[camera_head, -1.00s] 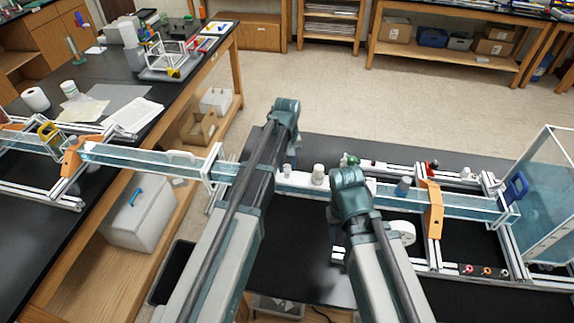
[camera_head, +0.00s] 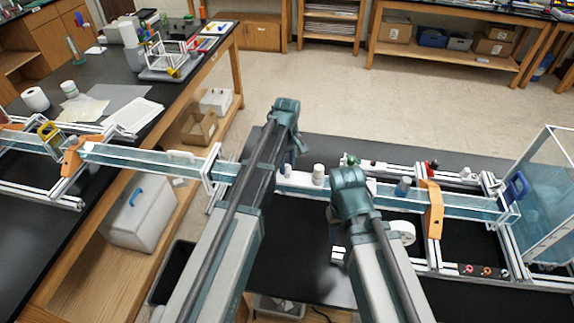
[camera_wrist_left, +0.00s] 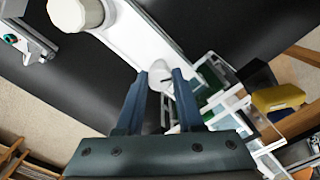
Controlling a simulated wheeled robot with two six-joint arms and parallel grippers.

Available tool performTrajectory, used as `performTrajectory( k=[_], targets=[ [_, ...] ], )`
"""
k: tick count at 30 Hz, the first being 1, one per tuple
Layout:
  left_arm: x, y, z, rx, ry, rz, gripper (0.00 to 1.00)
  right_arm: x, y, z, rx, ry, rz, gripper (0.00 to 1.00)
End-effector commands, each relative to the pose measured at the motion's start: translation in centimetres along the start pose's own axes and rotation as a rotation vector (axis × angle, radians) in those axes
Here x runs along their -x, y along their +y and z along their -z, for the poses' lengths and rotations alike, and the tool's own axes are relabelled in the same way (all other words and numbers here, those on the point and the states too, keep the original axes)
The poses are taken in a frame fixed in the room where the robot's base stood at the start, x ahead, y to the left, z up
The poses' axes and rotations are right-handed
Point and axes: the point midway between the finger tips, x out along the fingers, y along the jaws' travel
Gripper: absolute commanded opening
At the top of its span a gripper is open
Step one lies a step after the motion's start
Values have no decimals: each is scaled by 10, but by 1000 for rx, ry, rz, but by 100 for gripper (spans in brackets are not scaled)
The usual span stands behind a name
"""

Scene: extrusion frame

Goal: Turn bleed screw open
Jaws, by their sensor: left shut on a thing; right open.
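My left gripper (camera_wrist_left: 162,78) has its two blue-grey fingers on either side of a small white knob (camera_wrist_left: 160,73), which looks to be the bleed screw, and is shut on it. The knob stands at the end of a white plate (camera_wrist_left: 153,38) in the left wrist view. In the head view my left gripper (camera_head: 287,165) is mostly hidden by my own arm, over the left end of the white plate on the clear channel. The knob's turn angle cannot be read. My right gripper is hidden behind my right arm in the head view.
A white cylinder (camera_head: 318,173) stands on the plate, close to the left gripper. The clear channel (camera_head: 460,205) runs right through an orange bracket (camera_head: 433,210) to a clear tank (camera_head: 547,200). Another channel (camera_head: 140,158) spans the gap on the left.

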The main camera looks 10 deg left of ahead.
Motion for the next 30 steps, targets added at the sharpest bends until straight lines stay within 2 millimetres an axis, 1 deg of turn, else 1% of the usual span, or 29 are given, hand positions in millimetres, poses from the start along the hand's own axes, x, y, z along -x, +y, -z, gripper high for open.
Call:
performTrajectory(
  k=[9,10,14,15,25,30],
  targets=[
    [0,0,0,0,0,0,0,0,0,0,0,0,0,50],
    [0,0,0,0,0,0,42,0,0,0,0,0,0,50],
    [0,0,0,-1,0,0,65,0,0,0,0,0,0,50],
    [0,0,0,-1,0,0,66,0,0,0,0,0,0,50],
    [2,0,0,-1,0,0,66,2,0,0,0,0,0,50],
    [10,0,0,-1,0,0,66,10,1,-1,-1,0,0,50]
  ],
)
